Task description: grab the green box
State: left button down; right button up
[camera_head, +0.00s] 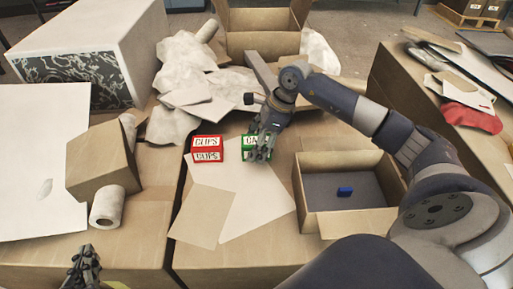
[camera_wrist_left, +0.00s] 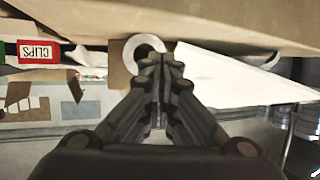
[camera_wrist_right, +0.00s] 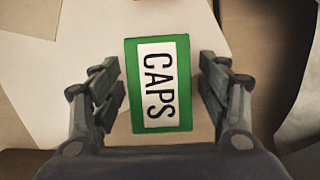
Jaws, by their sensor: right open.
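The green box (camera_head: 247,144) with a white label stands on the table, next to a red box (camera_head: 207,148) marked CLIPS. My right gripper (camera_head: 262,148) is over the green box and partly hides it in the head view. In the right wrist view the green box (camera_wrist_right: 160,84), labelled CAPS, lies between the two open fingers (camera_wrist_right: 160,95), with a gap on each side. My left gripper (camera_head: 85,262) is low at the left, far from the boxes. In the left wrist view its fingers (camera_wrist_left: 161,62) look closed together and hold nothing visible.
An open cardboard box (camera_head: 300,190) with a small blue item (camera_head: 344,191) stands right of the green box. Paper sheets (camera_head: 245,215) lie in front. Crumpled paper (camera_head: 185,65) and another open carton (camera_head: 262,42) are behind. A cardboard block (camera_head: 100,160) and roll (camera_head: 107,208) are left.

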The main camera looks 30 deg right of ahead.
jog(key=c, duration=1.3)
jog(key=shift+o, duration=0.2)
jog(key=shift+r, duration=0.15)
